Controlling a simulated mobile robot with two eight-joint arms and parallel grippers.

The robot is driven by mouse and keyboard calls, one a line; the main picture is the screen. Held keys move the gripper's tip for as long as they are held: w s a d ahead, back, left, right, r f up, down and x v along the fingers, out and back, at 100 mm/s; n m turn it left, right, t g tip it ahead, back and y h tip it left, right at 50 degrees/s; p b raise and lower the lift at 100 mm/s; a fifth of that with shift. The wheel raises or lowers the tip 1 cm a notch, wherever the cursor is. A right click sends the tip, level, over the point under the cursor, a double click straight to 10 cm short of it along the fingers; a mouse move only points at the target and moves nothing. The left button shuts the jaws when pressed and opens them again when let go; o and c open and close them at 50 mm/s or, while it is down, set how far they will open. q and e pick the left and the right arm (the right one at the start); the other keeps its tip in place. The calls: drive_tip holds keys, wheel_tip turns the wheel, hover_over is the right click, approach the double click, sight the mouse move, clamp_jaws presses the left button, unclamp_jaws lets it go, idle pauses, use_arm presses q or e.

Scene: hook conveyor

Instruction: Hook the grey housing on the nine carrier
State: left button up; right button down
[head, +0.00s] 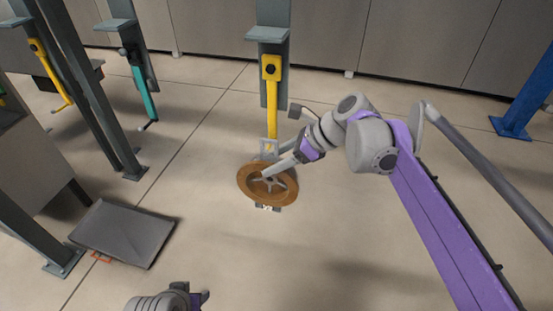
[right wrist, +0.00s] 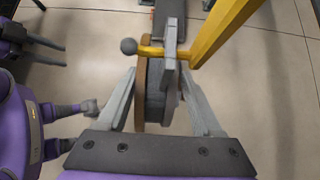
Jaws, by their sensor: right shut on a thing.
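The grey housing (head: 283,186) shows in the head view as a spoked grey body with a broad brown ring. In the right wrist view its grey side (right wrist: 155,100) is edge-on between my fingers. My right gripper (head: 270,170) is shut on it. The housing's grey upright eye plate (right wrist: 169,50) is at the yellow hook arm (right wrist: 150,52), which shows on both sides of the plate and ends in a grey ball. The yellow carrier (head: 271,100) hangs behind the housing; I cannot read its number. My left gripper (head: 195,299) is partly seen at the bottom edge; its jaws are unclear.
Other carriers, yellow (head: 50,75) and teal (head: 142,85), hang at the left. A grey flat panel (head: 125,233) lies low at the left beside steel posts. A blue post (head: 525,100) stands at the far right. The floor around the housing is clear.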

unclamp_jaws()
drive_tip(key=shift+d, duration=0.1)
drive_tip(key=v, duration=1.1)
drive_tip(key=s+d+f+n+t+h+p, duration=0.1)
drive_tip(key=s+d+f+n+h, duration=0.3)
drive_tip(key=s+f+n, duration=0.6)
drive_tip(key=s+d+f+n+t+h, duration=0.1)
drive_tip(key=s+d+f+n+h, duration=0.2)
drive_tip(key=s+f+n, duration=0.8)
wheel_tip(320, 180, down, 3)
drive_tip(key=shift+d+f+n+t+h+p, duration=0.2)
drive_tip(key=shift+d+n+t+h+p, duration=0.15)
drive_tip(key=shift+h, duration=0.45)
